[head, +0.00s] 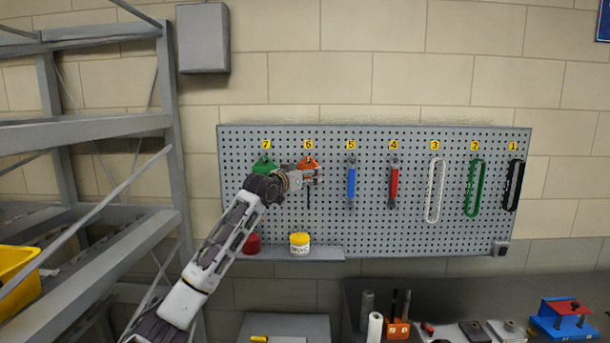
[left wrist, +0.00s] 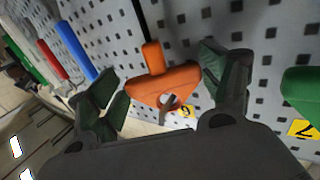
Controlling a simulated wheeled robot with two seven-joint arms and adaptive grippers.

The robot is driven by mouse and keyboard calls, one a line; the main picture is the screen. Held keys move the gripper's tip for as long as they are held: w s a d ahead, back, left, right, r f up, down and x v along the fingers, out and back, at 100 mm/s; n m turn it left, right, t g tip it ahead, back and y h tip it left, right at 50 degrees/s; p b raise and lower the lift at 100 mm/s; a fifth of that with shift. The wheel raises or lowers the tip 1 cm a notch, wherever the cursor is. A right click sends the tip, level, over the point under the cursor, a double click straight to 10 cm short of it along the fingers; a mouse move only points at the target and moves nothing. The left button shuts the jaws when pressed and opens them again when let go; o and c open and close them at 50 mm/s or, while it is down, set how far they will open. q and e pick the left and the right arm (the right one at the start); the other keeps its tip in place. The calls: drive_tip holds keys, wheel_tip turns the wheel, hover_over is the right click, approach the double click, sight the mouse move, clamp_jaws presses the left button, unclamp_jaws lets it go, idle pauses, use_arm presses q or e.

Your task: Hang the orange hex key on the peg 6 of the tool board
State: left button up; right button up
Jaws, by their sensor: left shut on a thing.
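The orange hex key (head: 308,162) is at the tool board (head: 330,225) under the yellow label 6 (head: 308,144), its dark shaft pointing down. In the left wrist view its orange handle (left wrist: 160,84) lies between the fingers of my left gripper (left wrist: 168,88), which is shut on it. The gripper also shows in the head view (head: 314,177), in front of the board. A metal peg (left wrist: 168,103) shows at the hole in the handle; I cannot tell whether the handle's weight rests on it. My right gripper is not in view.
A green tool (head: 264,164) hangs close by on peg 7. A blue tool (head: 351,184) hangs on peg 5 and a red one (head: 393,186) on peg 4. A metal rack (head: 170,150) stands at left.

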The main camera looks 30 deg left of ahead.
use_arm(q)
drive_tip(key=o, duration=1)
drive_tip(key=s, duration=1.2)
drive_tip(key=shift+d, duration=0.15)
idle(0.6)
